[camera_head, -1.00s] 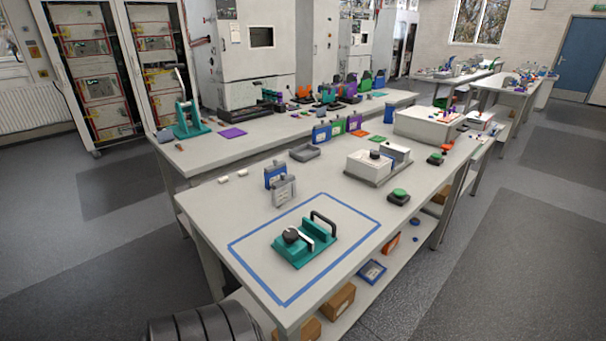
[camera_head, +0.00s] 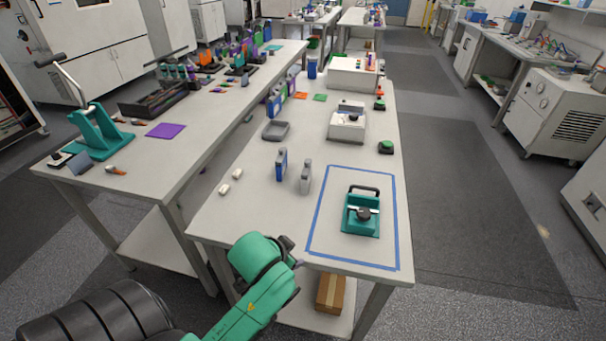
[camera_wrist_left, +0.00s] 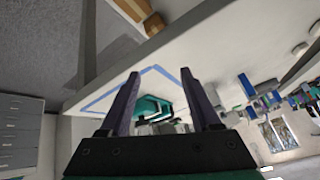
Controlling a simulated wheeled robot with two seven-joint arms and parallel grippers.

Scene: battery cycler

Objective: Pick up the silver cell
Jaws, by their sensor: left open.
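The silver cell (camera_head: 305,176) is a grey, flat, upright block with a narrow top. It stands on the near bench, just left of the blue tape outline and beside a blue cell (camera_head: 281,164). My left gripper (camera_head: 298,264) is low at the bench's near edge, in front of the silver cell and well apart from it. In the left wrist view its two dark purple fingers (camera_wrist_left: 163,102) are spread with nothing between them. I cannot tell for sure which small shape in the wrist view is the silver cell. My right gripper is not in view.
A teal fixture (camera_head: 361,222) with a black handle sits inside the blue tape outline (camera_head: 314,217). Two small white pieces (camera_head: 231,181) lie left of the cells. A grey tray (camera_head: 276,131) and a white device (camera_head: 347,124) stand farther back. Bare bench lies in front of the cells.

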